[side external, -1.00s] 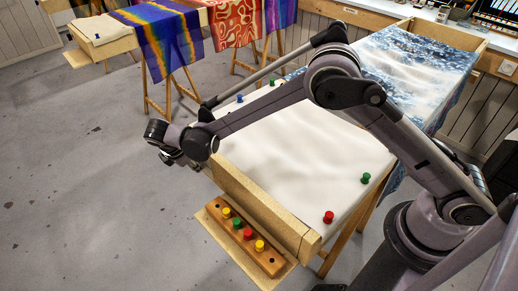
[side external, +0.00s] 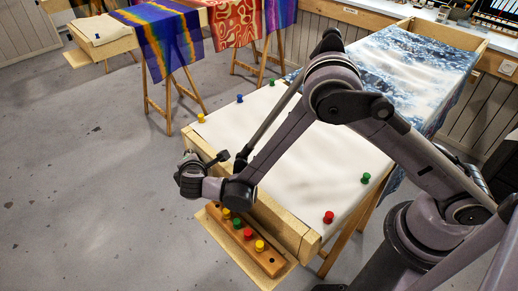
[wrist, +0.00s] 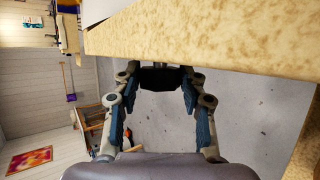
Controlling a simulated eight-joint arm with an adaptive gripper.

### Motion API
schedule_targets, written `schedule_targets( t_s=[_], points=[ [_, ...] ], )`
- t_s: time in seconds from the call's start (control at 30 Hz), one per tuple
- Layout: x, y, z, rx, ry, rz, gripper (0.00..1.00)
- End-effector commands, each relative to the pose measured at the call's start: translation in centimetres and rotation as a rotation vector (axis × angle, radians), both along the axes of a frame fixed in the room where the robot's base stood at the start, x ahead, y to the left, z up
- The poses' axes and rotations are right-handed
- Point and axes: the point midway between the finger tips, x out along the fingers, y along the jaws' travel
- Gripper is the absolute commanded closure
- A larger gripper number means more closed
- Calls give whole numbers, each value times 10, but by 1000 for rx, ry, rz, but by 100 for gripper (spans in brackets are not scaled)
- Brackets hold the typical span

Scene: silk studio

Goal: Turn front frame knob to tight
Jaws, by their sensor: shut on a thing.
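The wooden stretching frame (side external: 292,232) holds white silk (side external: 270,150), and its front rail runs along the lower left side in the side external view. My gripper (wrist: 160,90) is beside that rail in the wrist view, with its two fingers closed around a dark knob (wrist: 164,77) just under the pale wood edge. The knob's marking and turn angle cannot be made out. In the side external view, my gripper's end (side external: 212,160) is near the front rail's left part, and the knob is not clearly seen there.
A wooden tray (side external: 279,265) with red, yellow and green pins sits below the front rail, close under my wrist. More coloured pins, such as a red one (side external: 328,217) and a green one (side external: 365,178), stand along the frame's edges. Open floor (side external: 80,200) lies to the left.

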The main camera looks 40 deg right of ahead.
Motion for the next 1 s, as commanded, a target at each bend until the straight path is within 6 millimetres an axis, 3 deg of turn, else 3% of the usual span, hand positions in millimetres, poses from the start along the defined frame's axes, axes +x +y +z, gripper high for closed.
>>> schedule_targets(
  t_s=[0.47,0.5,0.53,0.57,1.0],
  points=[
    [0,0,0,-1,-14,-1,90],
    [0,0,0,-1,-14,-1,47],
    [0,0,0,-1,-14,-1,38],
    [0,0,0,-1,-14,-1,35],
    [-7,4,5,0,-14,2,35]
  ],
)
